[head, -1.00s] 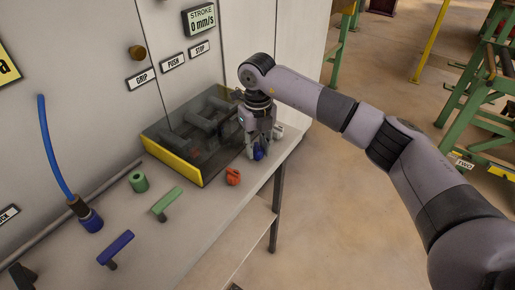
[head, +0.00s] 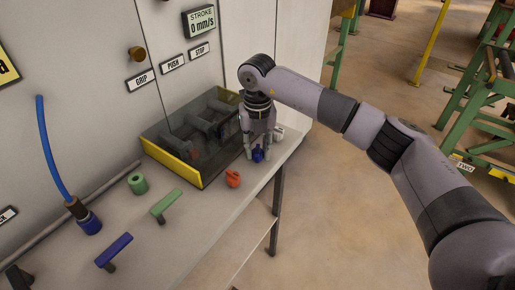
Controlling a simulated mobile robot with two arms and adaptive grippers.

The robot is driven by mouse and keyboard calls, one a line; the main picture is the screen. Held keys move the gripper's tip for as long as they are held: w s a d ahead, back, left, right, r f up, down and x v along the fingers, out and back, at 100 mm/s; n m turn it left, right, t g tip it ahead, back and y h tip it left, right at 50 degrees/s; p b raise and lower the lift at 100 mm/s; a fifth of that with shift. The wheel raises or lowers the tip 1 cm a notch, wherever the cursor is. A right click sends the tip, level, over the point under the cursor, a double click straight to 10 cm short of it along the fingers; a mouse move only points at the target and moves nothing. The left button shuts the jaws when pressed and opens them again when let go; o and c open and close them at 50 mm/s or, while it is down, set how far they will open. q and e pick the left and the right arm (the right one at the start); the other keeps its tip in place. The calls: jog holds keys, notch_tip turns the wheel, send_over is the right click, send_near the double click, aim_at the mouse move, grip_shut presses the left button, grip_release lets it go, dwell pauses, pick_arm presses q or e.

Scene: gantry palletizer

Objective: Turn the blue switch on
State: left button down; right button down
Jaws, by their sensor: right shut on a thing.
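A small blue knob (head: 258,155) stands on the grey bench top near its right edge. My right gripper (head: 258,153) points straight down over it, with its fingers shut around the knob. The fingers hide part of the knob, and I cannot read its setting. A blue lever (head: 114,249) with a T-shaped handle also stands on the bench top at the front left. My left gripper is not in view.
A red knob (head: 233,178) sits close to the front left of my right gripper, and a white knob (head: 279,132) sits just behind it. A clear-topped box with a yellow edge (head: 170,161) stands to the left. A green lever (head: 165,205) and a green knob (head: 138,183) are further left.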

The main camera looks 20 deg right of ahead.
aim_at(258, 151)
jog(key=shift+r, duration=0.1)
jog(key=c, duration=1.3)
grip_release()
notch_tip(258, 151, up, 12)
jog(key=shift+f, duration=0.1)
